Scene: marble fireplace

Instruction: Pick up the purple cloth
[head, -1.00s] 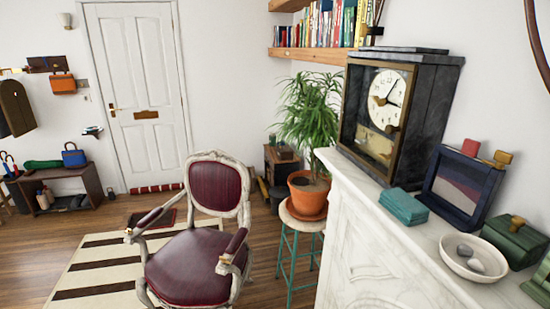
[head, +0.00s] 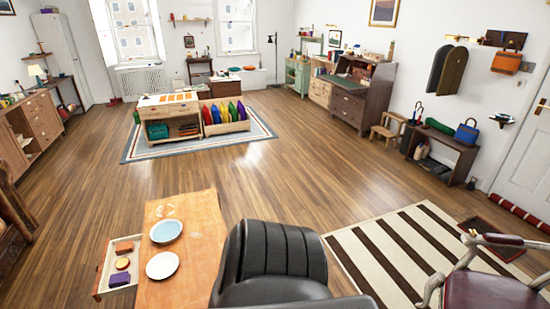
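I cannot pick out the purple cloth for certain. A small flat purple piece (head: 119,279) lies in the open drawer at the left of the near wooden table, below a dark red piece (head: 122,263) and an orange piece (head: 124,248). Several upright coloured pieces, one of them purplish, stand in a wooden crate (head: 228,128) in the middle distance. They are too small to tell as cloth or cushions. Neither of my grippers is in view.
The near wooden table (head: 185,292) holds a blue plate (head: 165,231) and a white plate (head: 162,265). A black chair (head: 270,255) stands right of it. A red-seated chair (head: 490,290) is lower right on a striped rug (head: 400,250). The floor (head: 290,180) between is open.

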